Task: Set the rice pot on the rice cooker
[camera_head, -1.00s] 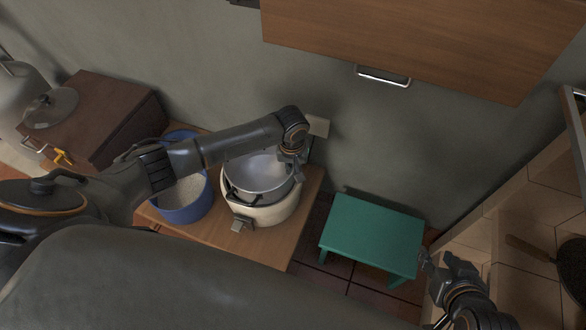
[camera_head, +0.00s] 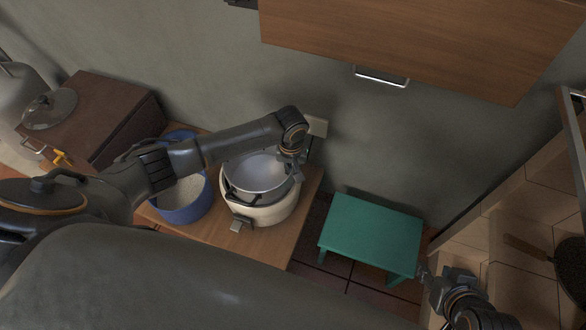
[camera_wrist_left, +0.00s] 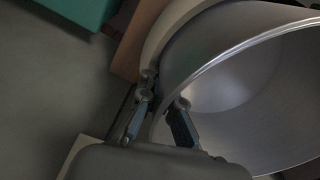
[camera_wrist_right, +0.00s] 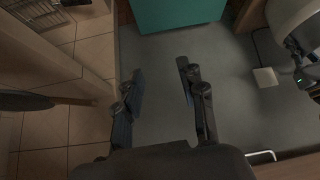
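The metal rice pot (camera_head: 258,174) sits in the mouth of the white rice cooker (camera_head: 262,213) on the wooden counter; its rim stands above the cooker's. Whether it is fully seated cannot be told. My left gripper (camera_head: 291,172) is at the pot's right rim. In the left wrist view, the fingers (camera_wrist_left: 164,100) are partly apart, one outside and one inside the wall of the pot (camera_wrist_left: 255,100), with a gap showing between them. My right gripper (camera_head: 428,275) is open and empty near the green stool, as the right wrist view (camera_wrist_right: 162,85) shows.
A blue pot of rice (camera_head: 184,208) stands just left of the cooker, under my left arm. A brown box (camera_head: 95,112) with a glass lid (camera_head: 50,108) is farther left. A green stool (camera_head: 370,235) and a tiled counter with a pan (camera_head: 572,262) are at right.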

